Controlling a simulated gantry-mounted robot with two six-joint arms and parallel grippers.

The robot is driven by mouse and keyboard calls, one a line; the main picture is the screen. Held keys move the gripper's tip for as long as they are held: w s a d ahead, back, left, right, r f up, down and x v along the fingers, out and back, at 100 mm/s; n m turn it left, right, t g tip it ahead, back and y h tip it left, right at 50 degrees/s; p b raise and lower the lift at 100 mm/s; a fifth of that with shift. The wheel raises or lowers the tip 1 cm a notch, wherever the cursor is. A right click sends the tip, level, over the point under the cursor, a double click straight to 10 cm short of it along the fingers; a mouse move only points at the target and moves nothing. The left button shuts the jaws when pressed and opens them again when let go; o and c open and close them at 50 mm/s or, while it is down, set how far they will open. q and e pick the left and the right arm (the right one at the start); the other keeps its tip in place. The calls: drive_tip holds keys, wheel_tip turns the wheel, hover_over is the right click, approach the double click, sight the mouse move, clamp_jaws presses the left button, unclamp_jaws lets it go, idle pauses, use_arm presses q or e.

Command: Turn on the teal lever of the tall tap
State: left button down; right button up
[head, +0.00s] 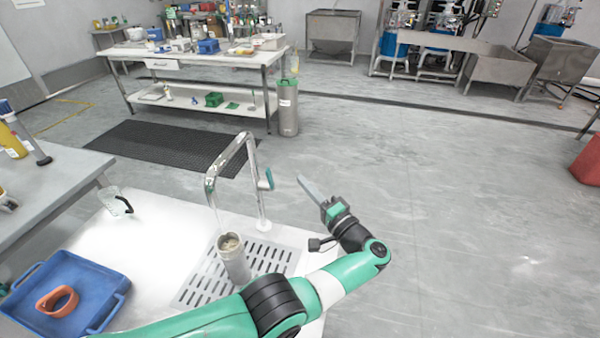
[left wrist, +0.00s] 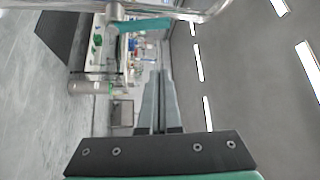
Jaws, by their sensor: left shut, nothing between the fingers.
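The tall chrome tap (head: 250,150) stands at the back of the drip grate and arches to the left. Its teal lever (head: 266,180) sticks out on the right side of the upright. In the left wrist view the teal lever (left wrist: 147,25) shows near the top, beyond the fingertips and apart from them. My left gripper (head: 302,180) is shut and empty, a short way right of the lever, pointing up-left. Its closed fingers also show in the left wrist view (left wrist: 160,75). A thin pale streak runs from the spout towards the grey cup (head: 235,265); I cannot tell if it is water.
The cup stands on the slotted grate (head: 193,290). A blue tray (head: 100,275) with an orange ring (head: 57,301) lies at left. A glass jug with a black handle (head: 115,201) stands behind it. Open floor lies right of the counter.

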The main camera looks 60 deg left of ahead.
sight(270, 179)
use_arm(q)
drive_tip(key=s+a+p, duration=0.1)
drive_tip(key=s+a, duration=0.3)
drive_tip(key=a, duration=0.3)
drive_tip(key=shift+a+r, duration=0.15)
drive_tip(key=shift+a, duration=0.1)
idle(0.3)
idle(0.3)
